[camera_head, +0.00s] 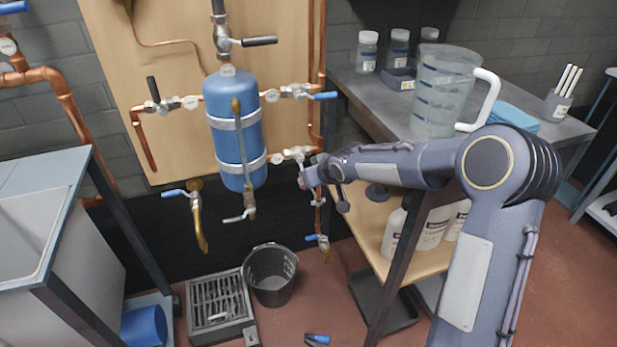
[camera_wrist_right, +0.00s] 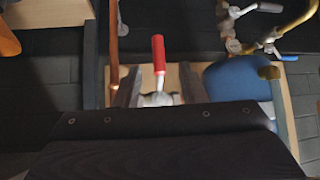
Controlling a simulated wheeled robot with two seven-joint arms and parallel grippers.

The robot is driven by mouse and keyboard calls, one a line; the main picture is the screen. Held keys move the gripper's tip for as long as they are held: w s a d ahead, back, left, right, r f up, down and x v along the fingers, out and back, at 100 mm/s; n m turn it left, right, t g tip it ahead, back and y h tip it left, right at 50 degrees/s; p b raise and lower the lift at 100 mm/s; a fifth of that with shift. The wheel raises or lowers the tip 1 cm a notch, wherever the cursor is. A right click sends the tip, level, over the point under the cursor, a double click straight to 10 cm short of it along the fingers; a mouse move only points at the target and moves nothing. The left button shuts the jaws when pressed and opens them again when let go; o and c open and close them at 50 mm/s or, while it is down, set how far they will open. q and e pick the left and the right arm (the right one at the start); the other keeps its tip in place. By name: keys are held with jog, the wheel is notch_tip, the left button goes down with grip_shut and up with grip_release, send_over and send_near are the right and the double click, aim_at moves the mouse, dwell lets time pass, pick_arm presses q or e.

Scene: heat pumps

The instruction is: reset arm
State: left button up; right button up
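My right arm comes in from the right in the head view. Its gripper (camera_head: 314,174) is beside the lower right valve (camera_head: 292,154) of the blue tank (camera_head: 235,130). In the right wrist view its two fingers (camera_wrist_right: 160,88) stand apart, with a red valve handle (camera_wrist_right: 158,54) showing between and beyond them. They do not look closed on it, though contact is hard to judge. My left gripper is not in view.
A workbench (camera_head: 365,92) with a measuring jug (camera_head: 442,92) stands close behind my right arm. A bucket (camera_head: 271,274) and a drain grate (camera_head: 217,303) are on the floor below the tank. A sink (camera_head: 35,235) is at left. Copper pipes surround the tank.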

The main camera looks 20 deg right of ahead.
dwell(0.4)
jog(key=s+d+r+m+g, duration=0.15)
jog(key=s+r, duration=0.25)
jog(key=s, duration=0.4)
jog(key=s+d+r+m, duration=0.1)
jog(key=s+d+r, duration=0.25)
jog(key=s, duration=0.45)
jog(key=s+a+f+m+g+y, duration=0.1)
jog(key=s+a, duration=0.2)
jog(key=s, duration=0.9)
jog(key=s+a+m+g+y, duration=0.1)
jog(key=s+a, duration=0.1)
jog(key=s, duration=1)
notch_tip(320, 180, up, 26)
jog(key=p, duration=2.7)
jog(key=shift+w+r, duration=0.15)
jog(key=shift+r, duration=0.1)
